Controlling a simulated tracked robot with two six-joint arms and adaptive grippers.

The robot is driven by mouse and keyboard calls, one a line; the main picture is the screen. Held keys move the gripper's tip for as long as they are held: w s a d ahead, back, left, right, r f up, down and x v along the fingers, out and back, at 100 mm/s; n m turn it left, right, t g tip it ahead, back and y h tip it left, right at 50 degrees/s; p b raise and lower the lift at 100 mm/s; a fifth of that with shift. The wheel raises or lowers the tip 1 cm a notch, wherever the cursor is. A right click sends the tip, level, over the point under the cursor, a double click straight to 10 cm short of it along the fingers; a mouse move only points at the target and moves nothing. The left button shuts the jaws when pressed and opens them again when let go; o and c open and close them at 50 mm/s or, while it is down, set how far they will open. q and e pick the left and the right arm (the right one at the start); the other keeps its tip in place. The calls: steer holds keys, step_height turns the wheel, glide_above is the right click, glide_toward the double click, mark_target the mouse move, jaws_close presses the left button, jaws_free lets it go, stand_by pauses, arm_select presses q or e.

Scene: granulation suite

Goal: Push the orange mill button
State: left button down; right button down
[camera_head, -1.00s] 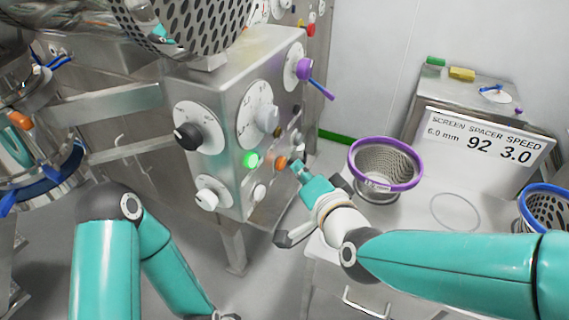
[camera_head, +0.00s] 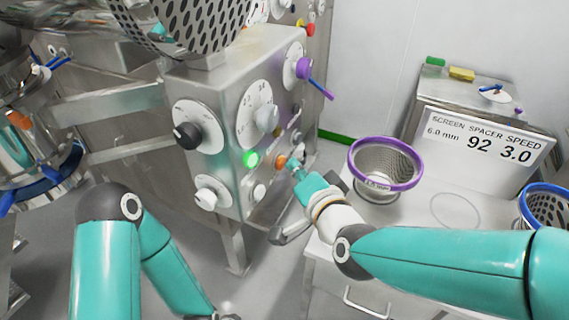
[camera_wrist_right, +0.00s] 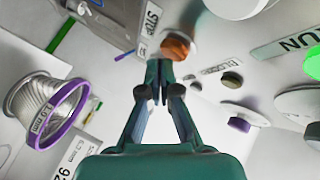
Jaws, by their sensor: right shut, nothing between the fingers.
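The orange mill button (camera_head: 281,161) is on the steel control panel (camera_head: 226,165), to the right of a lit green button (camera_head: 251,159). My right gripper (camera_head: 295,167) is shut and empty, its tips just right of the orange button. In the right wrist view the orange button (camera_wrist_right: 176,46) lies just beyond and slightly right of the shut fingertips (camera_wrist_right: 158,72). I cannot tell whether the tips touch it.
A purple-rimmed mesh screen (camera_head: 386,160) stands on the white bench at right. A blue-rimmed screen (camera_head: 546,205) is at the far right.

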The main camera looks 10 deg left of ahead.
steer(key=shift+w+a, duration=0.15)
steer(key=shift+a, duration=0.35)
stand_by(0.6)
steer(key=shift+d, duration=0.15)
steer(key=shift+s+d+b, duration=0.3)
steer(key=shift+d+b, duration=0.35)
steer(key=shift+d, duration=0.1)
steer(key=d+b, duration=0.1)
steer(key=s+d+b, duration=0.1)
steer(key=d, duration=0.1)
steer(key=d+b, duration=0.1)
steer(key=shift+s+d, duration=0.25)
steer(key=shift+d, duration=0.1)
stand_by(0.9)
